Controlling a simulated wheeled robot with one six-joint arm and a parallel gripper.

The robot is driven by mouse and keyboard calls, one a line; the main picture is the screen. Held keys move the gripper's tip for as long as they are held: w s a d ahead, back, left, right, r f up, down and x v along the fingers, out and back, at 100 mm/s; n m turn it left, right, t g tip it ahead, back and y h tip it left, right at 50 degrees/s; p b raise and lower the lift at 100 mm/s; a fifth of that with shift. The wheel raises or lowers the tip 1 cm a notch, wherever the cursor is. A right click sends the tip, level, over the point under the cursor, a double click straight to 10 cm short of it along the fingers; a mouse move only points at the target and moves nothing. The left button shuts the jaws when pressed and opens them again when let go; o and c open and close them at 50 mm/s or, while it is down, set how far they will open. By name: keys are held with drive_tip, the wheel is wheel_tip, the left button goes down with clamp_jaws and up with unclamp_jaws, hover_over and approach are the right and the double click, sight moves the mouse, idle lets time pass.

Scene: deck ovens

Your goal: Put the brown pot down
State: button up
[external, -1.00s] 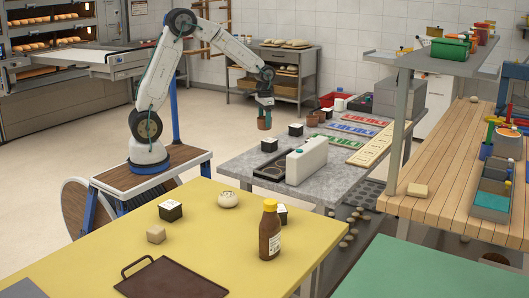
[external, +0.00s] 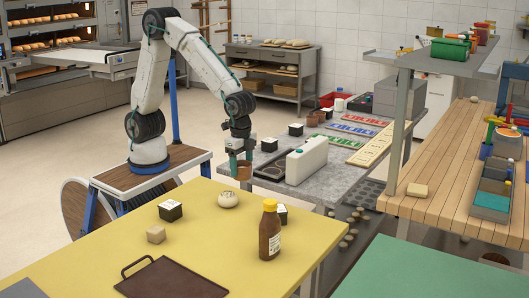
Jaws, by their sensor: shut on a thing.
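The brown pot (external: 243,172) is at the near left corner of the grey table (external: 335,178). My gripper (external: 240,160) points down and is shut on the pot. The pot looks upright. I cannot tell whether its base touches the tabletop or hangs just above it. The arm and gripper hide part of the pot and of the table's left end.
A dark tray with round recesses (external: 257,171) lies just right of the pot, with a white jug (external: 307,161) beyond it. The yellow table (external: 330,225) is in front.

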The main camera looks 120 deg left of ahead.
drive_tip(key=s+d+m, duration=0.2)
drive_tip(key=d, duration=0.7)
drive_tip(key=s+d+m, duration=0.2)
drive_tip(key=s+d, duration=0.1)
drive_tip(key=d, duration=0.6)
wheel_tip(320, 180, down, 5)
drive_tip(key=w+d, duration=0.1)
drive_tip(key=w, duration=0.4)
drive_tip(key=w+d+f, duration=0.1)
drive_tip(key=w+d, duration=0.1)
drive_tip(key=w, duration=0.3)
drive_tip(key=w+d, duration=0.2)
drive_tip(key=w, duration=0.3)
drive_tip(key=shift+f, duration=0.25)
drive_tip(key=shift+w+f, duration=0.1)
drive_tip(key=shift+f, duration=1.65)
drive_tip(key=o, duration=1.1)
drive_tip(key=shift+f, duration=0.15)
